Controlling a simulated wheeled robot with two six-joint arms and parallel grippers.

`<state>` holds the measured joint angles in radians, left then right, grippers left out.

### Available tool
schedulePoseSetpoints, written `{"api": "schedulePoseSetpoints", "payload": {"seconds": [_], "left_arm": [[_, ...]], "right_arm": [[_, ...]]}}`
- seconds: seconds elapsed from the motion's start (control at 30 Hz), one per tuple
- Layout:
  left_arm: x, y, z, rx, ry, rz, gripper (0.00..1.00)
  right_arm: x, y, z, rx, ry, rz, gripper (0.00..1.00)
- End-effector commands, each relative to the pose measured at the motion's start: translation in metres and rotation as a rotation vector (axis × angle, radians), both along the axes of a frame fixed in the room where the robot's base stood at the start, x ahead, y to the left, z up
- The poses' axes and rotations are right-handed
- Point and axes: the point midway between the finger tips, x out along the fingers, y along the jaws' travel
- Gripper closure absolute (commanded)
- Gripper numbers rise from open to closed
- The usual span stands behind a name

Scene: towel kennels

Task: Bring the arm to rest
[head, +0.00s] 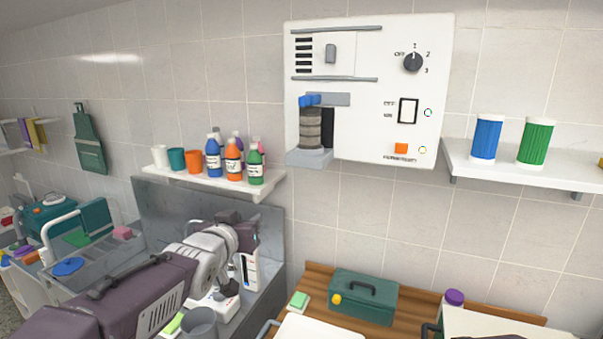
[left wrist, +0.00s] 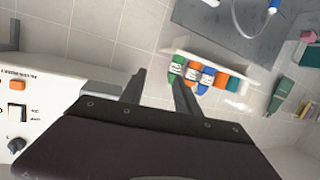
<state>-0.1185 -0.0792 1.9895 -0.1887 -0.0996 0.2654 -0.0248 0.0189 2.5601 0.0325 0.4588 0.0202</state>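My left arm reaches in from the lower left of the head view, with dark purple links and pale grey joints. My left gripper (head: 248,234) is at its far end, in front of the grey back panel and below the bottle shelf, partly hidden by the wrist. In the left wrist view its two dark fingers (left wrist: 160,92) stand apart with nothing visible between them. The gripper is clear of the shelf bottles (left wrist: 197,74) as far as I can tell. My right gripper is not in view.
A white shelf (head: 273,188) holds several cups and bottles. A white wall machine (head: 371,60) with a dial hangs right of it. A green toolbox (head: 362,297) stands on the wooden counter (head: 318,280). Blue and green canisters stand on the right shelf (head: 463,172).

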Motion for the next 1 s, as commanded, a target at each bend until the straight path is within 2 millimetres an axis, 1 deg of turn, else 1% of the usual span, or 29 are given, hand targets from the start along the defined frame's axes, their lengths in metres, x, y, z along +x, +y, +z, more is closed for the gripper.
{"api": "schedulePoseSetpoints", "payload": {"seconds": [0.03,0.07,0.1,0.13,0.17,0.2,0.27,0.3,0.37,0.4,0.5,0.6,0.7,1.0], "left_arm": [[-0.006,0.011,-0.049,0.009,0.103,0.027,0.62],[-0.012,0.017,-0.077,0.015,0.169,0.040,0.62],[-0.023,0.026,-0.112,0.022,0.258,0.059,0.62],[-0.033,0.031,-0.138,0.025,0.325,0.072,0.62],[-0.044,0.036,-0.163,0.032,0.394,0.084,0.62],[-0.062,0.043,-0.196,0.038,0.487,0.098,0.62],[-0.095,0.050,-0.241,0.048,0.630,0.114,0.62],[-0.118,0.054,-0.267,0.052,0.724,0.122,0.62],[-0.155,0.057,-0.299,0.060,0.857,0.125,0.62],[-0.179,0.058,-0.315,0.067,0.936,0.123,0.62],[-0.228,0.056,-0.338,0.079,1.094,0.108,0.62],[-0.257,0.055,-0.347,0.090,1.188,0.088,0.62],[-0.267,0.054,-0.348,0.108,1.229,0.065,0.62],[-0.265,0.054,-0.348,0.111,1.222,0.061,0.62]], "right_arm": [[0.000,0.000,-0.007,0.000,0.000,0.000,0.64],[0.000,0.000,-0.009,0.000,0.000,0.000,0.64],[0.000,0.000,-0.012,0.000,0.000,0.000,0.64],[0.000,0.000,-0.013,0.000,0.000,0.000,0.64],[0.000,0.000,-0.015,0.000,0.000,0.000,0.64],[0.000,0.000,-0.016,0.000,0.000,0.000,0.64],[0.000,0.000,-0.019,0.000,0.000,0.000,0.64],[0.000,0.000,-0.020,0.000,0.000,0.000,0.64],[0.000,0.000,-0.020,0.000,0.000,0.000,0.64],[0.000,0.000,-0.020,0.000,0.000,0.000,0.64],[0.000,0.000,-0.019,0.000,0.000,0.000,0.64],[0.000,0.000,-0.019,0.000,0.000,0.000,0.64],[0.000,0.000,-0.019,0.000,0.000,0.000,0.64],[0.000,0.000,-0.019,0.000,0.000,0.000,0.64]]}}
